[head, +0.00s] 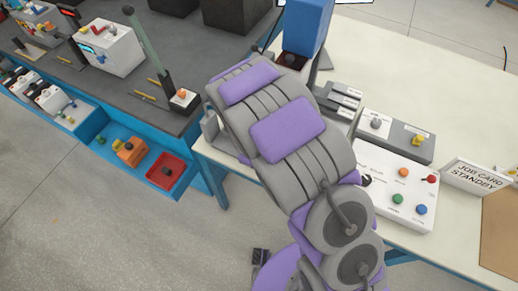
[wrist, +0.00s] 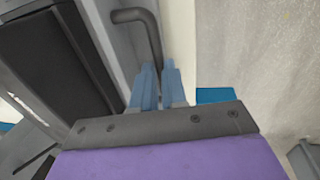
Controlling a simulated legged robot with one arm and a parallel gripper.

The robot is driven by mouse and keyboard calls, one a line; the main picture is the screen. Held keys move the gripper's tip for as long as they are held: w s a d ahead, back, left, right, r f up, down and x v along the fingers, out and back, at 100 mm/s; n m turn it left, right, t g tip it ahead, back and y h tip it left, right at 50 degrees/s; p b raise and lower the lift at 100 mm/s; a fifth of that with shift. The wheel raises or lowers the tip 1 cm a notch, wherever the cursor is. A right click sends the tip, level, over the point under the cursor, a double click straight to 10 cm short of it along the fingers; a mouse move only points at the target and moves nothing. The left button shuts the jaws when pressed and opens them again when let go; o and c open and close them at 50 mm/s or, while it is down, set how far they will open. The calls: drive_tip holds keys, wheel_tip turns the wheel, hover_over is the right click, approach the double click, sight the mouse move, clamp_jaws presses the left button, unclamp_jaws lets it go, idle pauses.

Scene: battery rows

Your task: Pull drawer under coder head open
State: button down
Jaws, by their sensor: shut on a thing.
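In the wrist view the two blue-grey fingers of my gripper (wrist: 158,88) are close together, shut on the lower end of a dark bent bar handle (wrist: 150,32). The handle curves over to the left at its top, towards a grey body. In the head view a blue box-shaped head (head: 308,28), likely the coder head, stands at the back of the pale table. My arm covers most of the space below it and hides the gripper and handle. I cannot make out the drawer clearly or tell how far open it is.
Grey floor (head: 110,225) is clear in front.

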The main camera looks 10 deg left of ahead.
drive_tip(key=shift+a+r, duration=0.1)
drive_tip(key=c, duration=1.2)
unclamp_jaws()
drive_tip(key=shift+a, duration=0.1)
drive_tip(key=shift+o, duration=0.2)
drive_tip(key=shift+r, duration=0.4)
wheel_tip(320, 180, up, 16)
drive_tip(key=s+a+p, duration=0.1)
drive_tip(key=s+p, duration=0.1)
drive_tip(key=s, duration=0.1)
drive_tip(key=shift+w, duration=0.1)
